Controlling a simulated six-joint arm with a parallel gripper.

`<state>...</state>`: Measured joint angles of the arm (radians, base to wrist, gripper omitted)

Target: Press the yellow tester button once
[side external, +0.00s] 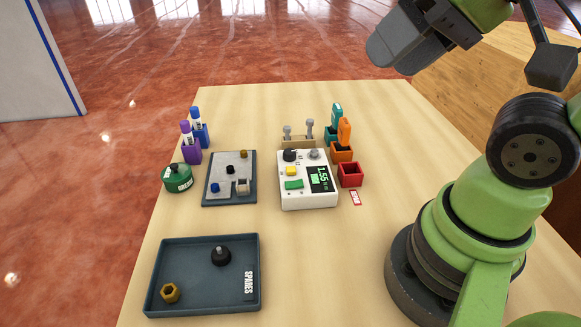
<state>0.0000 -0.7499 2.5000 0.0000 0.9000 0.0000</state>
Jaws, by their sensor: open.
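The yellow button (292,171) sits on the left side of the white tester box (308,199), just above a green button (294,184). A black knob (290,155) is above it, and a lit display (319,179) reading about 1.55 is to its right. My gripper (392,42) is at the top of the side view, high above and to the right of the tester. It is open and apart from the button. Its fingertips are hard to make out, and nothing shows in them.
A dark spares tray (203,309) lies at the front left, a grey fixture plate (231,203) left of the tester. A green round container (177,178) and tube holders (191,156) stand further left. Toggle switches, orange holder (341,153) and red bin (350,175) crowd the tester.

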